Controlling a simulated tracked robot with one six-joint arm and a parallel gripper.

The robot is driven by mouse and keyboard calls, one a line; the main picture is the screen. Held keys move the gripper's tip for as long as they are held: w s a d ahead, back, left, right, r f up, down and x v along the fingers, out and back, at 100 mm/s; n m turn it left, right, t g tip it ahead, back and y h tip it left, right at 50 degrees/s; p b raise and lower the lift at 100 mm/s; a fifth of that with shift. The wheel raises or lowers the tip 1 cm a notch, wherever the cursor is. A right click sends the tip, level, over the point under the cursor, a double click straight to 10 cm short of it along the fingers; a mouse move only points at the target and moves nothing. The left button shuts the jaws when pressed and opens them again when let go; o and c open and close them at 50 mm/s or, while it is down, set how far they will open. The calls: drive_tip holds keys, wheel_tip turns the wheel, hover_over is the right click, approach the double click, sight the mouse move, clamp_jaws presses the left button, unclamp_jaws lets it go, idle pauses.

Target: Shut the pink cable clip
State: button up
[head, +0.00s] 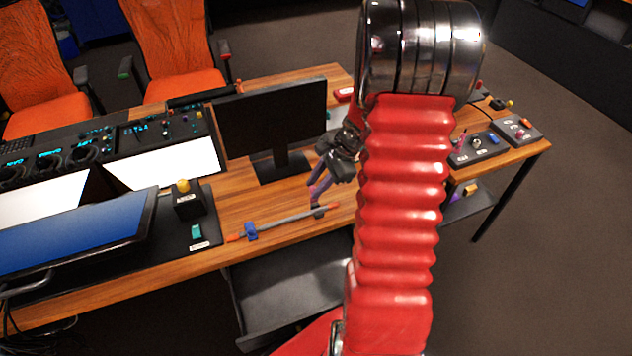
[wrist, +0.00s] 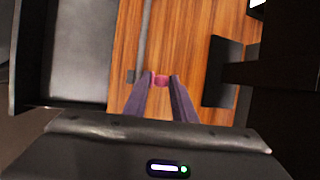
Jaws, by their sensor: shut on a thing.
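In the wrist view the pink cable clip (wrist: 161,80) is a small pink piece between the tips of my gripper (wrist: 161,77). Both purple fingers touch its sides. A grey rod (wrist: 144,35) with a dark block (wrist: 131,76) on it lies just left of the clip. In the head view my gripper (head: 314,197) points down at the desk, close to the right part of the rod (head: 285,218). The clip cannot be made out there, and whether it is open or shut cannot be told.
A blue clip (head: 250,231) sits near the rod's left end. A black monitor (head: 272,118) stands behind my gripper. A grey open tray (head: 285,285) lies below the desk's front edge. Small control boxes (head: 478,148) stand at the right. Bare wooden desk (head: 240,200) shows left of the gripper.

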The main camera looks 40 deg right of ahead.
drive_tip(key=shift+s+a+f+n+t+h, duration=0.1)
drive_tip(key=shift+s+a+n+t+h, duration=0.1)
drive_tip(key=shift+s+t, duration=0.4)
drive_tip(key=shift+s+a+n+t+h, duration=0.15)
drive_tip(key=shift+s+t, duration=0.25)
drive_tip(key=shift+t, duration=0.4)
drive_tip(key=shift+s+a+f+n+t+h, duration=0.15)
drive_tip(key=shift+s+f+t, duration=0.1)
drive_tip(key=shift+s+t, duration=0.4)
drive_tip(key=shift+s+f+n+t+h, duration=0.1)
drive_tip(key=shift+s+f+t, duration=0.2)
drive_tip(key=shift+t, duration=0.55)
drive_tip(key=shift+c, duration=0.2)
drive_tip(key=shift+s+a+f+n+t, duration=0.2)
drive_tip(key=shift+s+f+t, duration=0.2)
drive_tip(key=shift+t, duration=0.4)
drive_tip(key=shift+s+a+f+n+t, duration=0.1)
drive_tip(key=shift+s+f+n+t, duration=0.15)
drive_tip(key=shift+s+t, duration=0.4)
drive_tip(key=shift+s+a+f+n+t, duration=0.15)
drive_tip(key=shift+f+n+t, duration=0.15)
drive_tip(key=shift+t, duration=0.45)
drive_tip(key=shift+s+d+f+n+t, duration=0.15)
drive_tip(key=shift+f+t, duration=0.25)
drive_tip(key=shift+t, duration=0.3)
drive_tip(key=shift+a, duration=0.15)
drive_tip(key=o, duration=1)
drive_tip(key=shift+c, duration=0.2)
drive_tip(key=shift+f, duration=0.1)
drive_tip(key=shift+s, duration=0.1)
